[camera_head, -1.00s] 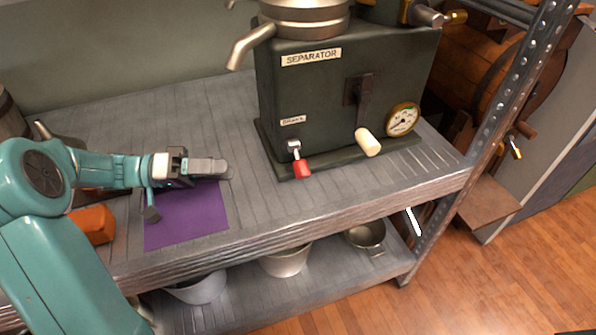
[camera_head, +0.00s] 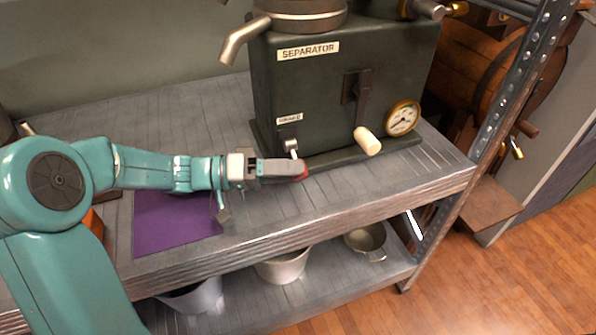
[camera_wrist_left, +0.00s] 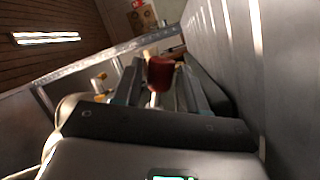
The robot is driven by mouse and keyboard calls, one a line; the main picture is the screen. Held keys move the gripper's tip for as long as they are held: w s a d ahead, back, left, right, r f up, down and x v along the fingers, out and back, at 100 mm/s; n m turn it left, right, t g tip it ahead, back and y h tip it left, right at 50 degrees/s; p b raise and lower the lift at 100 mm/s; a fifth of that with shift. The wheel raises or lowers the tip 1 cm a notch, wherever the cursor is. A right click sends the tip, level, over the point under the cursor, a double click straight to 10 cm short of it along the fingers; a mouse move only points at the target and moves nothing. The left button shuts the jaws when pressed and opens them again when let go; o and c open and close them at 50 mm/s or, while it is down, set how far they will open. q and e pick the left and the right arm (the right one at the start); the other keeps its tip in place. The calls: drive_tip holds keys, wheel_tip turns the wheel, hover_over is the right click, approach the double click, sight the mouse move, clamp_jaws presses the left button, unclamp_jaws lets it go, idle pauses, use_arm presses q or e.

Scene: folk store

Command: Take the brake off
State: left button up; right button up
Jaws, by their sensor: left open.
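The dark green separator (camera_head: 335,85) stands on the grey shelf. Its brake lever (camera_head: 291,149) is at the lower left of the front face, under a small label, and slopes down to a red handle. In the head view my left gripper (camera_head: 290,169) is at the red handle (camera_head: 304,174) and hides much of it. In the left wrist view the red handle (camera_wrist_left: 161,72) shows between the two open fingers. I cannot tell whether a finger touches it. My right gripper is not in view.
A crank with a cream knob (camera_head: 368,141) and a round gauge (camera_head: 403,119) are on the separator's front, right of the brake. A purple sheet (camera_head: 170,225) lies on the shelf (camera_head: 340,190) under my left arm. Pans (camera_head: 284,266) stand on the lower shelf.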

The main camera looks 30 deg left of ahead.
use_arm(q)
drive_tip(key=shift+x, duration=0.95)
drive_tip(key=shift+w, duration=0.1)
clamp_jaws()
